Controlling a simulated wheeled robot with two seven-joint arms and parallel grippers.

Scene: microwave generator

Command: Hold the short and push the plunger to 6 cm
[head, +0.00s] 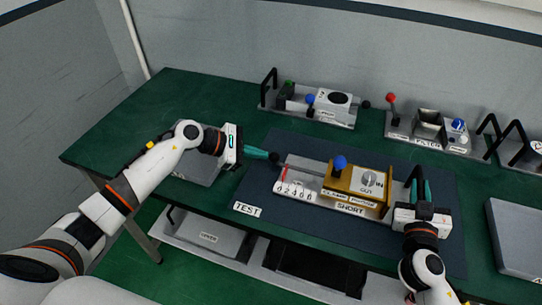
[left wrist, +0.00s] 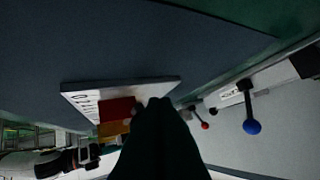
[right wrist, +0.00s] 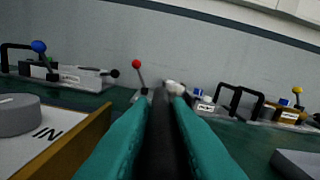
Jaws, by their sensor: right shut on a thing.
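The short (head: 350,209) is a gold block with a blue knob, an IN/OUT dial and a front label, standing on a dark mat. At its left is a white numbered scale (head: 296,192) with a red marker. The plunger's dark knob (head: 275,159) is left of the scale. My left gripper (head: 262,155) has its fingers together, with the tips at the knob; contact is unclear. In the left wrist view they are a dark shape (left wrist: 160,130) hiding the knob. My right gripper (head: 420,188) is shut on the black handle (head: 410,183) at the short's right end; it also shows in the right wrist view (right wrist: 165,135).
A TEST label (head: 248,209) lies on the mat (head: 262,222). Other units with handles and knobs stand along the back, including one with a blue knob (head: 310,99) and one with a red-tipped lever (head: 391,98). A grey block (head: 517,240) is at right.

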